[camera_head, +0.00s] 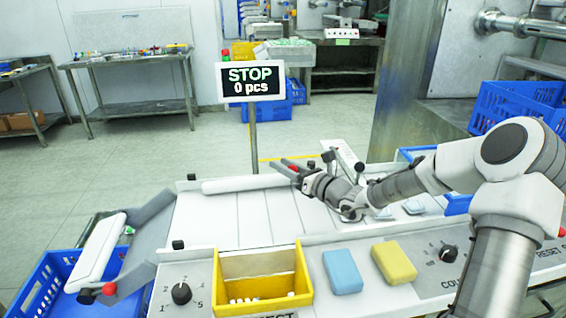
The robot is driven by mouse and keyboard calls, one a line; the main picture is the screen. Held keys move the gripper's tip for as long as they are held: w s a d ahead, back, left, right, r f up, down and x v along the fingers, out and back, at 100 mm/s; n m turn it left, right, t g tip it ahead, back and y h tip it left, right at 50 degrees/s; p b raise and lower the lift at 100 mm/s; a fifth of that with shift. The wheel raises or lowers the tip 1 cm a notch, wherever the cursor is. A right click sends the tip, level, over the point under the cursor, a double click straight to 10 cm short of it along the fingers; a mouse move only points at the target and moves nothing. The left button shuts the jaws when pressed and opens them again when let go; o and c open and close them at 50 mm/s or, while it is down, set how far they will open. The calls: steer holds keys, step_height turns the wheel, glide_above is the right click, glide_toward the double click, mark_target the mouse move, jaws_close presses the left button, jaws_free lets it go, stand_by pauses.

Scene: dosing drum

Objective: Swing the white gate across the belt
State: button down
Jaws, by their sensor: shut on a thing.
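The white gate (240,184) is a long pale bar lying along the far edge of the belt (236,220). Its right end is close to my gripper (292,169). My gripper reaches in from the right, with its dark fingers shut on a small red knob (293,168) by that end of the gate. The fingers hide part of the knob, and its joint with the gate is not clear. The belt surface in front of the gate is bare.
A yellow bin (262,263) with white pieces, a blue block (342,271) and a yellow block (394,262) line the front. Another white bar (98,252) with a red knob stands at left above a blue crate (45,285). A STOP, 0 pcs display (250,82) rises behind the belt.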

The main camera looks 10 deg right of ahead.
steer(key=s+d+n+g+y+p, duration=0.1)
steer(key=p, duration=0.2)
steer(key=s+d+n+g+y+p, duration=0.1)
steer(key=n+g+y+p, duration=0.1)
steer(key=shift+s+r+g+y+p, duration=0.1)
steer(key=shift+s+g+y+p, duration=0.05)
steer(key=shift+g+y+p, duration=0.2)
steer(key=shift+s+d+n+g+y+p, duration=0.3)
steer(key=shift+n+g+y+p, duration=0.1)
steer(key=shift+n+g, duration=0.15)
steer(key=shift+s+d+n+g+y+p, duration=0.25)
steer(key=shift+n+g+y+p, duration=0.1)
steer(key=shift+n+g, duration=0.15)
steer(key=shift+s+d+f+n+g+y+p, duration=0.15)
steer(key=shift+s+d+n+g+y, duration=0.1)
steer(key=shift+d+n+g+y, duration=0.4)
steer(key=shift+s+d+f+n+g+y+p, duration=0.15)
steer(key=shift+s+n+g, duration=0.2)
steer(key=shift+g, duration=0.6)
steer(key=shift+w, duration=0.1)
steer(key=shift+r, duration=0.1)
steer(key=c, duration=0.5)
jaws_free()
steer(key=shift+d, duration=0.1)
